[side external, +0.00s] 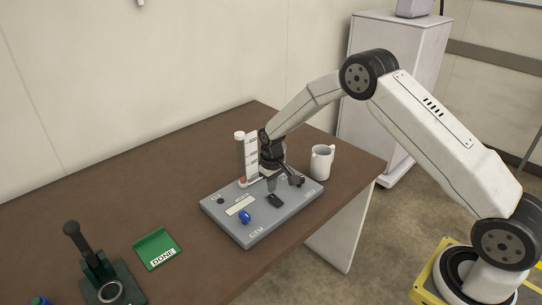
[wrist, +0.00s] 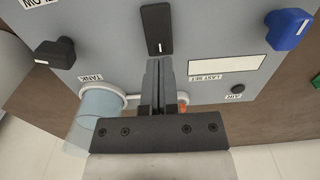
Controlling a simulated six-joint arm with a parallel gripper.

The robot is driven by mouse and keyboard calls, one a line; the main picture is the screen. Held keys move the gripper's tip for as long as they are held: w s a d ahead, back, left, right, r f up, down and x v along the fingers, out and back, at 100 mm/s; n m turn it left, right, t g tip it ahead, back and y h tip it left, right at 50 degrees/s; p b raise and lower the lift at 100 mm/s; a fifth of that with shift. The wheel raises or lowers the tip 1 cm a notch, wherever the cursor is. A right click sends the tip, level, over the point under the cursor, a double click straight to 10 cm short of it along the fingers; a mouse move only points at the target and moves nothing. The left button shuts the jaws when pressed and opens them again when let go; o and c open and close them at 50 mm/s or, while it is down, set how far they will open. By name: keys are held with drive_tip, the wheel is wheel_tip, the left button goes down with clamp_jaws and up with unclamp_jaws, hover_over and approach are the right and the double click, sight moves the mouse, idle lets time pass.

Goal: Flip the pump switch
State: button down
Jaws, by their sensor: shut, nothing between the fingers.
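A grey control panel (side external: 222,212) lies on the brown table. A black rocker switch (side external: 275,201) with a white mark sits in its top face; no pump label is legible beside it. In the wrist view the black switch (wrist: 157,28) is just beyond my fingertips. My gripper (side external: 271,188) points down over the panel, beside the switch. In the wrist view my gripper (wrist: 160,62) has its fingers together and empty. Whether the fingertips touch the switch or panel I cannot tell.
A clear tank (wrist: 96,118) stands close to my gripper. A white jug (side external: 321,162), green DONE tray (side external: 158,249) and dark lever device (side external: 97,268) stand apart on the table.

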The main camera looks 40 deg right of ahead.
sight(273, 199)
drive_tip(key=shift+f, duration=1.3)
idle(1.3)
drive_tip(key=shift+r, duration=3.55)
drive_tip(key=shift+r, duration=0.1)
drive_tip(key=s+a+r+t, duration=0.1)
drive_tip(key=s+r, duration=0.3)
drive_tip(key=s, duration=0.8)
drive_tip(key=s+a+r+t, duration=0.1)
drive_tip(key=s+r, duration=0.4)
drive_tip(key=s, duration=0.8)
drive_tip(key=shift+s+a+r+t, duration=0.15)
drive_tip(key=shift+a+t, duration=0.15)
drive_tip(key=shift+a, duration=0.45)
